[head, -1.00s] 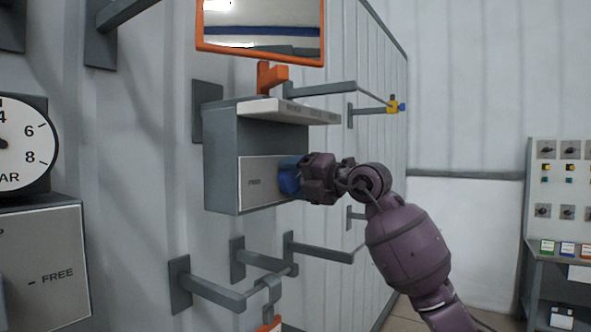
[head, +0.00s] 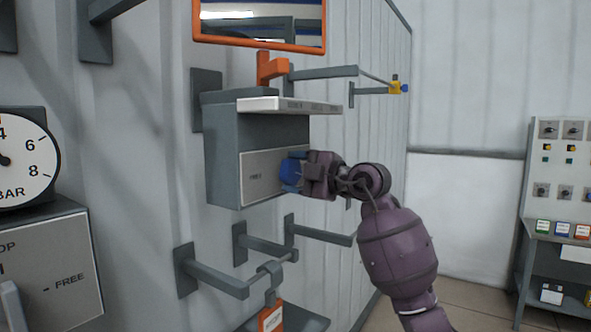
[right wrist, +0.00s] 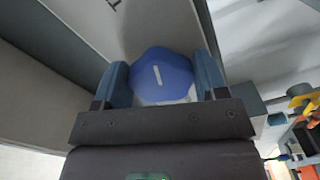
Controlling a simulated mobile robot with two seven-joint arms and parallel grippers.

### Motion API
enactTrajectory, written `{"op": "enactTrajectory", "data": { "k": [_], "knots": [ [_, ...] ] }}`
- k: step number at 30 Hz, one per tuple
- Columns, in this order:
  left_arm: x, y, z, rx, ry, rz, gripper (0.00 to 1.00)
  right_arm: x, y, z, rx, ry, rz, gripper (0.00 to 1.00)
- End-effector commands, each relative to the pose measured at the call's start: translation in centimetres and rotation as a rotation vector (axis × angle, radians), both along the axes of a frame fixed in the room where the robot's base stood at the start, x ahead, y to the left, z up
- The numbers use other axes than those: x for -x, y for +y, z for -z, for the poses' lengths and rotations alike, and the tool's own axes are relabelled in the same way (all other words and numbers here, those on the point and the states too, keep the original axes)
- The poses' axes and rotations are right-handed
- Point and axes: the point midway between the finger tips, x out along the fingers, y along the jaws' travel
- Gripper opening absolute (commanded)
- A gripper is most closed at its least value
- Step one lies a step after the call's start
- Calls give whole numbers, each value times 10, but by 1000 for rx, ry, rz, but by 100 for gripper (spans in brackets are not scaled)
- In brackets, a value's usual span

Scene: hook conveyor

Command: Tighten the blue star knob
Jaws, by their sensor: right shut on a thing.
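The blue star knob (head: 289,176) sits on the light front plate of a grey wall box (head: 222,160), beside the word FREE. In the right wrist view the knob (right wrist: 162,74) has a lobed edge and a short white mark on its face. My right gripper (head: 300,171) is at the knob from the right. Its two blue fingers (right wrist: 163,82) stand on either side of the knob and are shut on it. The gripper hides part of the knob in the head view. My left gripper is not in view.
A white ledge (head: 288,106) juts out above the knob, and an orange-framed mirror (head: 260,44) hangs higher up. Grey brackets (head: 215,275) stick out below, one with an orange tag (head: 271,318). A dial gauge (head: 22,160) is at left. A control panel (head: 560,185) stands at far right.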

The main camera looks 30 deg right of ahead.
Motion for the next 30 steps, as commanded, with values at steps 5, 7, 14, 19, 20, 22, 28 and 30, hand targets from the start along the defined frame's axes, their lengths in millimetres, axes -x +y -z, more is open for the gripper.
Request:
{"op": "enactTrajectory", "data": {
  "k": [5, 7, 14, 19, 20, 22, 28, 30],
  "knots": [
    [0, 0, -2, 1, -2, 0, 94, 0, 0, 0, -53, 21, 1, 42],
    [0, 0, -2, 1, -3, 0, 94, 0, -1, 1, -65, 27, 2, 42],
    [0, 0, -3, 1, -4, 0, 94, 0, 0, 1, -78, 33, 1, 42],
    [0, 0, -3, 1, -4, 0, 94, 0, 0, 1, -78, 33, 1, 42],
    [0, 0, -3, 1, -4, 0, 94, 0, 0, 1, -78, 33, 1, 42],
    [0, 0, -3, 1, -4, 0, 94, 0, 0, 1, -77, 32, 1, 42],
    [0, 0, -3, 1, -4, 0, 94, 0, 0, 1, -77, 32, 1, 91],
    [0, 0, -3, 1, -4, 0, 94, 0, 0, 1, -77, 32, 1, 91]
  ]
}}
